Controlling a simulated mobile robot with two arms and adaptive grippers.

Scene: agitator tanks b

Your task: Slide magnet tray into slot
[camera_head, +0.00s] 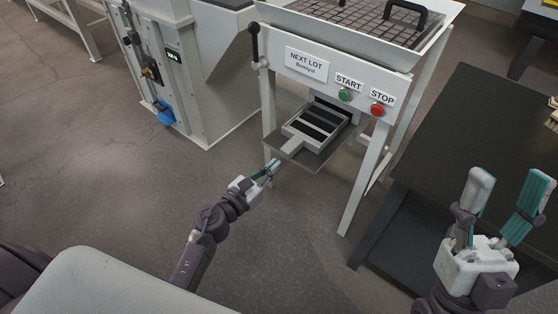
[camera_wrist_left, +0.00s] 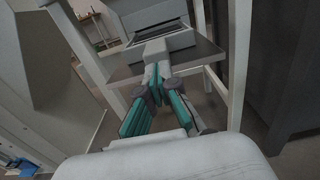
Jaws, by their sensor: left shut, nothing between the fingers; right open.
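The magnet tray (camera_head: 315,127) is a pale frame with dark bars and a flat handle toward me. It lies on a grey shelf (camera_head: 312,160) below the front panel of the white machine, its far end at the slot opening (camera_head: 325,106). In the left wrist view the tray (camera_wrist_left: 153,22) shows straight ahead, its handle (camera_wrist_left: 153,48) just beyond the fingertips. My left gripper (camera_head: 273,166) is shut and empty near the handle's end; I cannot tell whether it touches. It also shows in the left wrist view (camera_wrist_left: 157,72). My right gripper (camera_head: 508,182) is open and empty at the right.
The machine panel (camera_head: 320,70) carries a NEXT LOT sign, a green START button (camera_head: 345,95) and a red STOP button (camera_head: 377,110). A black-knobbed lever (camera_head: 254,40) stands at its left. A dark table (camera_head: 470,130) is at the right.

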